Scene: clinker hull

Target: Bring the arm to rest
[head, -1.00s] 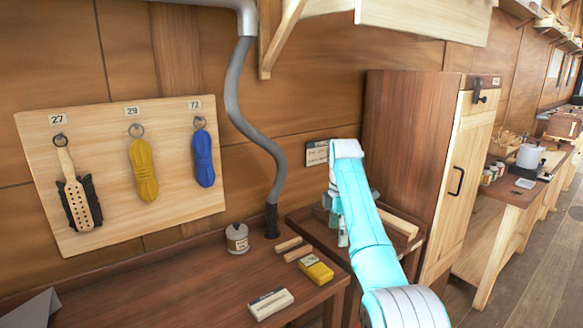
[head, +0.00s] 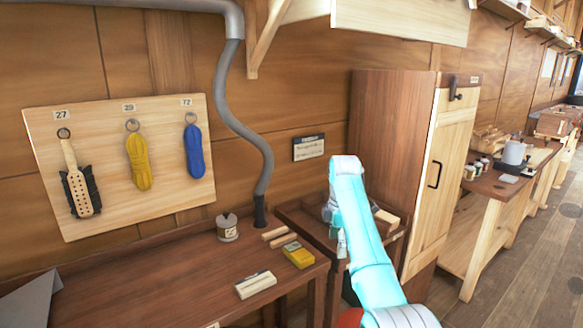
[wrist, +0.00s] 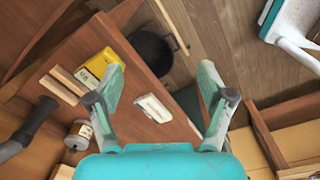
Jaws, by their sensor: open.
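My gripper (wrist: 160,98) is open in the wrist view, its two fingers spread wide with nothing between them. It hangs above the workbench, with a white block (wrist: 153,108) and a yellow box (wrist: 99,64) showing below and beyond the fingers. In the head view my turquoise arm (head: 362,245) reaches up and bends at the top, in front of the small side table. The gripper itself is mostly hidden behind the arm there.
The bench (head: 150,290) carries a tin (head: 227,229), wooden strips (head: 279,238), the yellow box and the white block. A tall wooden cabinet (head: 392,150) stands close right of my arm. A hose (head: 240,125) hangs behind the bench. A dark bucket (wrist: 152,46) is on the floor.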

